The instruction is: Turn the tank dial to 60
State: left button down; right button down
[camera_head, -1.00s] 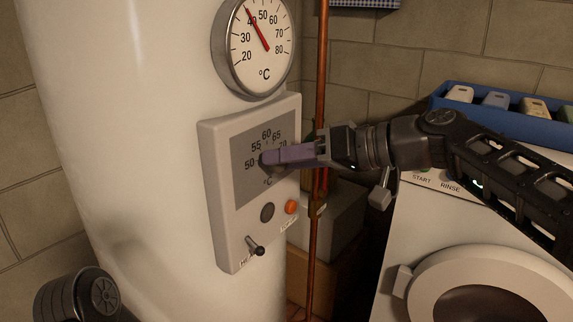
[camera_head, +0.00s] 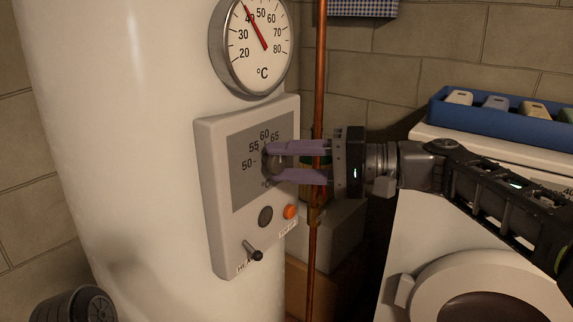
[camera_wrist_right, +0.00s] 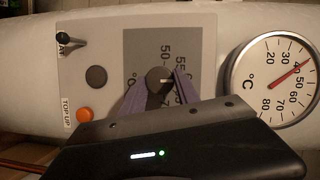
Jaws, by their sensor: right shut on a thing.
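The tank dial (camera_head: 271,165) is a dark round knob on the grey scale plate of the white tank's control box (camera_head: 217,210). It also shows in the right wrist view (camera_wrist_right: 157,80), where a short pale mark on it points toward the thermometer side, roughly at the 60 position. There one finger hides part of the scale. My right gripper (camera_head: 273,161) is shut on the dial, with one purple finger above it and one below.
The thermometer (camera_head: 251,48) above the box has its red needle near 40. Below the dial are a dark button (camera_head: 265,216), an orange button (camera_head: 290,212) and a black lever (camera_head: 253,251). A copper pipe (camera_head: 317,90) runs close behind the gripper. A washing machine (camera_head: 400,240) stands at right.

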dwell(0.5)
jog(key=c, duration=0.9)
grip_release()
jog(key=shift+d, duration=0.1)
jog(key=v, duration=0.7)
jog(key=shift+d, duration=0.3)
jog(key=shift+f, duration=0.1)
